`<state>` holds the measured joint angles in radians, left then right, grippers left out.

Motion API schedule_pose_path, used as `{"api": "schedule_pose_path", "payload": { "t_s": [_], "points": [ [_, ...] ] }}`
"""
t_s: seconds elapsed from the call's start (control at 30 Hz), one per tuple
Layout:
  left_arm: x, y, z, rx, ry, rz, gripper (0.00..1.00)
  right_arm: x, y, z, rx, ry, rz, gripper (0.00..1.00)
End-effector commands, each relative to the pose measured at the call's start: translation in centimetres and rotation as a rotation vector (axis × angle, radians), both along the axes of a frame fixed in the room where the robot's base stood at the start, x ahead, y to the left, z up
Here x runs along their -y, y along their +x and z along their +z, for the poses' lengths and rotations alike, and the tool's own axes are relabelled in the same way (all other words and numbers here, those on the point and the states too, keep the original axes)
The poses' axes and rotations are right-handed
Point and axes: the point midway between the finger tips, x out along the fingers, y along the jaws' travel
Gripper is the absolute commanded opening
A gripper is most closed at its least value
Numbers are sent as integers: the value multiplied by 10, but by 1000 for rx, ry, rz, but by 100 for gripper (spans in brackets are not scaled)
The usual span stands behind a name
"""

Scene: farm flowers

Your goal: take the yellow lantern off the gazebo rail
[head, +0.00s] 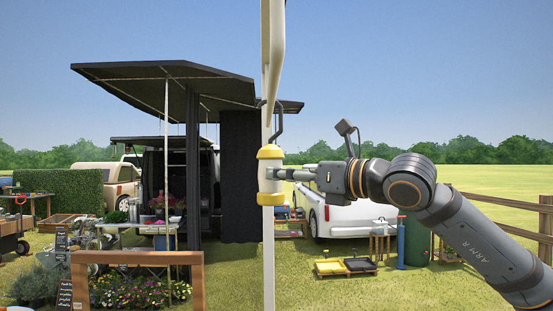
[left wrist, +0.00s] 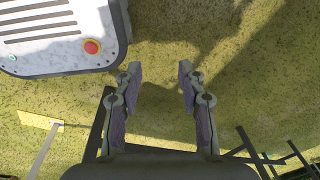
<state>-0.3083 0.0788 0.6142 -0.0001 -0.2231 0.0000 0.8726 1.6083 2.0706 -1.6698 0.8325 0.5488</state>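The yellow lantern (head: 270,153) has a yellow cap, a pale middle and a yellow base. It appears upright in the head view, in line with a white post (head: 268,260) and just below a dark hook (head: 279,122). My right gripper (head: 279,173) comes in from the right with its fingertips at the lantern's pale middle. Whether the fingers close around it is too small to tell. My left gripper (left wrist: 157,75) is open and empty above grass in the left wrist view, with its fingers well apart. It does not show in the head view.
A pale rail (head: 277,35) runs up from the post. A wooden frame (head: 137,258) stands low at the left, near flowers. A dark canopy (head: 160,80) and parked vehicles stand behind.

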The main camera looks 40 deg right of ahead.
Motion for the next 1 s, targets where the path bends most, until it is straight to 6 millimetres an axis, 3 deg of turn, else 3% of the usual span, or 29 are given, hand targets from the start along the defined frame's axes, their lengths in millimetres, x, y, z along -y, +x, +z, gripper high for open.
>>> {"api": "schedule_pose_path", "payload": {
  "t_s": [0.07, 0.17, 0.27, 0.4, 0.47, 0.6, 0.77, 0.97, 1.0],
  "points": [
    [6, -22, 11, -30, -7, 4, 40, -3, 9, 4, -3, 1, 2, 68],
    [6, -25, 11, -34, -7, 4, 40, -4, 13, 0, -1, 3, 3, 68],
    [3, -2, 15, -2, -3, 1, 40, -4, 15, 1, -1, 2, 2, 68],
    [1, 32, 47, 50, -1, -2, 40, -8, 32, 8, -5, 3, 5, 68],
    [1, 35, 60, 54, -1, -2, 40, -11, 41, 10, -6, 3, 6, 68],
    [1, 21, 78, 34, -1, -1, 40, -14, 56, 8, -5, 5, 5, 68],
    [0, 0, 81, 3, 0, 0, 40, -16, 63, 2, -1, 3, 4, 68],
    [-1, 2, 78, 5, 2, 0, 40, -16, 63, 0, 0, 2, 3, 68],
    [-1, 3, 79, 7, 2, 0, 40, -16, 63, 0, 0, 2, 3, 62]
  ]
}}
